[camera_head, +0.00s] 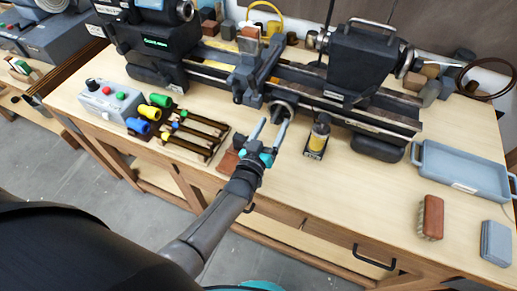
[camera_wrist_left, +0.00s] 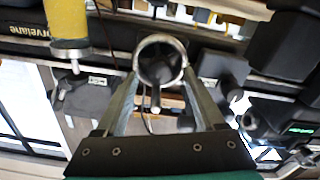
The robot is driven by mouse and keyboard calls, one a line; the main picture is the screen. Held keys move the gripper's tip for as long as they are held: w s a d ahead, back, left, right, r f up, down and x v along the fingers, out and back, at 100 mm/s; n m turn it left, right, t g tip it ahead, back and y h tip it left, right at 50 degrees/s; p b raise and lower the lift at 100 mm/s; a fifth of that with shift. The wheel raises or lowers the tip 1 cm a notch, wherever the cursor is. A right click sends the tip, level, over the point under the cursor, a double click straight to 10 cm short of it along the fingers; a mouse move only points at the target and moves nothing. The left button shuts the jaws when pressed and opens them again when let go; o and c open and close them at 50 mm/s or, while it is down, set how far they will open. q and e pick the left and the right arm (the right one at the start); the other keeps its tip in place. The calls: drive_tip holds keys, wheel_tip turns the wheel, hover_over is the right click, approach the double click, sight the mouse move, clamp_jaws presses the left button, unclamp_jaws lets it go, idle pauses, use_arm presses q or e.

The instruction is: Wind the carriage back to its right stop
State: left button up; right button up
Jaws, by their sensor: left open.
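The lathe's carriage (camera_head: 250,78) sits on the bed left of its middle, nearer the headstock than the tailstock. Its round handwheel (camera_head: 283,109) is on the front side. My left gripper (camera_head: 272,128) is open just in front of the handwheel. In the left wrist view the pale-rimmed handwheel (camera_wrist_left: 160,39) appears between and just beyond the two fingertips, with a small knob hanging below it. I cannot tell whether the fingers touch the rim.
A bottle with a yellow body (camera_head: 317,140) stands close to the right of my left gripper. The dark tailstock (camera_head: 362,58) is on the bed at right. Colored-handled tools (camera_head: 185,130) lie left; a blue-grey tray (camera_head: 465,172) and a brush (camera_head: 431,217) lie right.

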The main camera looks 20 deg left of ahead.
use_arm(q)
drive_tip(key=s, duration=1.4)
drive_tip(key=shift+a, duration=0.25)
drive_tip(key=shift+w, duration=0.1)
drive_tip(key=s+a+r+m+g, duration=0.1)
drive_tip(key=s+r+m+g, duration=0.1)
drive_tip(key=s+g, duration=0.5)
drive_tip(key=s+r+m+g, duration=0.1)
drive_tip(key=s+m+g, duration=0.2)
drive_tip(key=s+g, duration=0.35)
wheel_tip(320, 180, down, 29)
drive_tip(key=s+g+b, duration=0.2)
drive_tip(key=b, duration=0.4)
drive_tip(key=s+a+f+b, duration=0.1)
drive_tip(key=s+f+b, duration=0.2)
drive_tip(key=s+f, duration=0.4)
drive_tip(key=s+a+f+g+b, duration=0.1)
drive_tip(key=s+f+b, duration=0.2)
drive_tip(key=s+f, duration=0.5)
wheel_tip(320, 180, down, 5)
drive_tip(key=shift+s+a+r+y, duration=0.1)
drive_tip(key=shift+s+a+y, duration=0.1)
drive_tip(key=shift+a+y, duration=0.15)
